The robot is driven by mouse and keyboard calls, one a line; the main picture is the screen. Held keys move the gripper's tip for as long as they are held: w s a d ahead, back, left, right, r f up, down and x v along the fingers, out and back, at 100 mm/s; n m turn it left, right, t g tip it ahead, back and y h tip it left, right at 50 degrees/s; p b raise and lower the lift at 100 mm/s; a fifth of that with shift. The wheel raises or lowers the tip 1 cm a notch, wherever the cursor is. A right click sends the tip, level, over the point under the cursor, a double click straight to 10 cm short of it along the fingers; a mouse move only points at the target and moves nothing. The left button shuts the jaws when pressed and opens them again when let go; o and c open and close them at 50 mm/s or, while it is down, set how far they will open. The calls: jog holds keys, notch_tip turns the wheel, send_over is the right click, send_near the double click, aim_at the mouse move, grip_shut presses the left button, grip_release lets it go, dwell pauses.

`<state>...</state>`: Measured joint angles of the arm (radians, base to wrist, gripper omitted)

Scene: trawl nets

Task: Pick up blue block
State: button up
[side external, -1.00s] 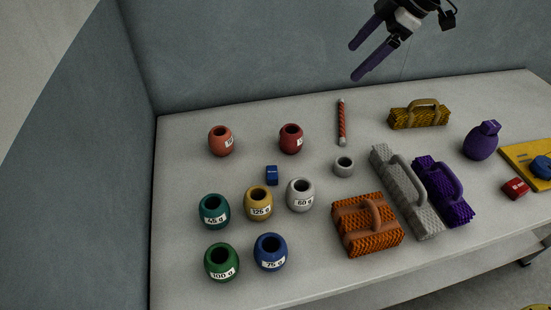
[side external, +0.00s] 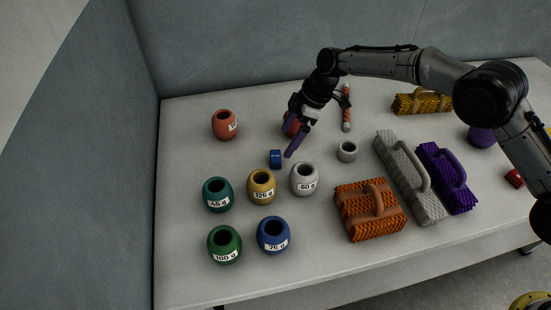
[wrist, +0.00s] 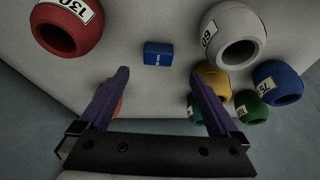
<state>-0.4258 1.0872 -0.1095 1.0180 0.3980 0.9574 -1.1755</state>
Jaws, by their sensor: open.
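The small blue block (side external: 276,159) stands on the pale table among the round pots. In the wrist view the blue block (wrist: 158,54) lies ahead of the fingertips, roughly midway between them, with faint white lettering on it. My gripper (side external: 294,143) is just right of the block and above the table in the side view, fingers angled down. In the wrist view my gripper (wrist: 160,75) is open, its two purple fingers apart and nothing between them.
A red pot (side external: 290,126) is partly hidden behind my gripper. A white pot (side external: 304,179), a yellow pot (side external: 261,187) and a teal pot (side external: 217,195) stand in front of the block. An orange-red pot (side external: 225,124) stands to its back left. A grey ring (side external: 347,151) lies right.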

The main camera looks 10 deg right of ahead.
aim_at(278, 156)
jog(key=shift+d+x, duration=0.1)
jog(key=shift+x, duration=1.65)
jog(key=shift+d+x, duration=0.15)
jog(key=shift+x, duration=1.55)
jog(key=shift+w+f, duration=0.1)
jog(key=c, duration=1.4)
